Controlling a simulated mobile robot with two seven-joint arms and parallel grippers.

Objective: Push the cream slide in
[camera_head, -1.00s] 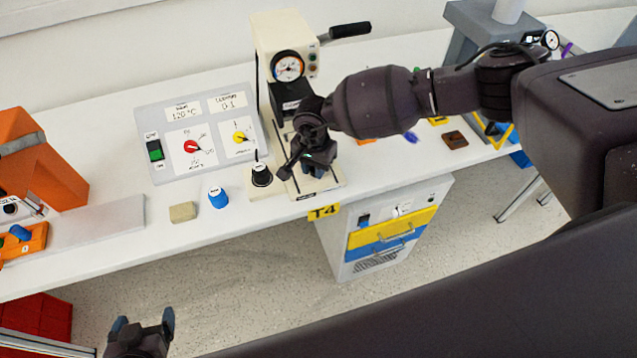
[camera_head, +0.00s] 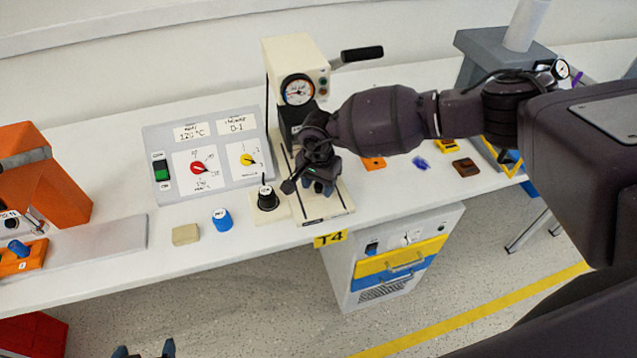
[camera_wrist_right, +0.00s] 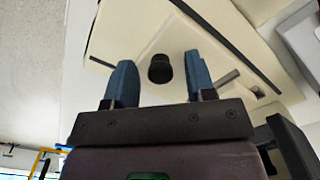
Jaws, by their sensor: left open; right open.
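The cream press (camera_head: 293,60) stands on the bench with a round gauge and a black lever. The cream slide (camera_wrist_right: 130,30) is the light plate at the foot of the press, with a dark strip along its side; it also shows in the head view (camera_head: 338,204), partly covered by my right gripper. A black knob (camera_wrist_right: 160,69) stands up from it. My right gripper (camera_wrist_right: 159,80) is open, with one blue finger on each side of the knob and a gap to both. My left gripper (camera_head: 144,351) is open and empty at the bottom edge, mostly cut off.
Left of the slide are a black dial (camera_head: 266,198), a blue knob (camera_head: 222,219) and a tan block (camera_head: 185,234). A grey control panel (camera_head: 205,160) stands behind them. A drawer cabinet (camera_head: 390,262) is below the bench.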

